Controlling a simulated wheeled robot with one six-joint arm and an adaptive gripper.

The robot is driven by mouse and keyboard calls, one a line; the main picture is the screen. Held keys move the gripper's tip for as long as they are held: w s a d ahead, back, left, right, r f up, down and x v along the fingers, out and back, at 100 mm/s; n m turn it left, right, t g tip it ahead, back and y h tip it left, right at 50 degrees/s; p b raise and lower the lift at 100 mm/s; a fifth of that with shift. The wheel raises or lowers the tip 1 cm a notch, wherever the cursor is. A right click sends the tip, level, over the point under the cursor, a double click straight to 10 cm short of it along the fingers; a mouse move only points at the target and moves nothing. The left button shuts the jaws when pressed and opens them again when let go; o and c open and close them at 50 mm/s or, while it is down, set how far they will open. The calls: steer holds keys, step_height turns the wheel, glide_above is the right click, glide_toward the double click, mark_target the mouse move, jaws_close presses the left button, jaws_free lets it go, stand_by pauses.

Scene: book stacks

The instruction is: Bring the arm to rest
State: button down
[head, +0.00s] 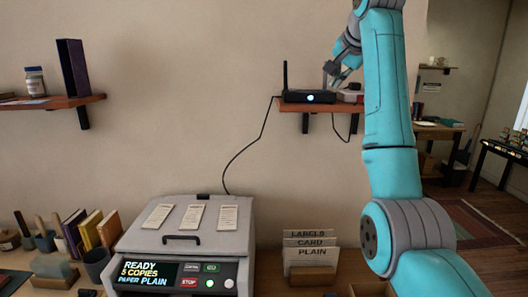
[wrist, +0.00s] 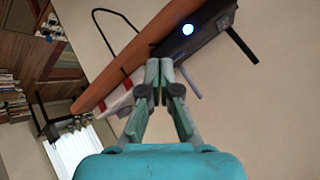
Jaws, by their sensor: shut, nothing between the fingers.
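My gripper (wrist: 158,62) is shut and empty in the wrist view, with its fingertips together in front of the wooden wall shelf (wrist: 128,58). In the head view my gripper (head: 334,76) is at the top right, at the black router's right end, partly beside my raised teal arm. The black router (head: 308,97) with a white light sits on the shelf; it also shows in the wrist view (wrist: 200,32). I cannot tell whether the fingers touch it. A pale box (head: 350,96) lies on the shelf, partly hidden by my arm.
A copier (head: 180,245) with a lit panel stands below on the worktop. A paper holder (head: 310,254) stands to its right. Books and jars fill the left side. Another shelf (head: 50,103) is at the upper left. The wall between the shelves is bare except for a cable.

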steer(key=w+f+n+t, duration=0.1)
steer(key=w+f, duration=0.2)
steer(key=f, duration=3.3)
steer(key=s+f+n, duration=0.1)
steer(key=s+f, duration=0.4)
steer(key=f, duration=0.4)
steer(key=s+f+t, duration=0.1)
steer(key=s+f, duration=0.5)
steer(key=f, duration=0.3)
steer(key=s+f+n, duration=0.1)
steer(key=s+f, duration=0.4)
steer(key=f, duration=0.4)
steer(key=s+f+n+t+h, duration=0.1)
steer(key=s+f, duration=0.4)
steer(key=s, duration=1)
steer(key=s+f+n+t, duration=0.1)
steer(key=s+f, duration=0.3)
steer(key=s, duration=1.1)
steer(key=s+r+n, duration=0.1)
steer(key=s+r, duration=0.3)
steer(key=s, duration=0.4)
steer(key=s+r+t, duration=0.1)
steer(key=s+r, duration=0.4)
steer(key=s, duration=0.4)
steer(key=s+r+n, duration=0.1)
steer(key=s+r, duration=0.4)
steer(key=s, duration=0.3)
steer(key=shift+s+r+n, duration=0.2)
steer(key=shift+s+n, duration=0.1)
steer(key=shift+s, duration=0.1)
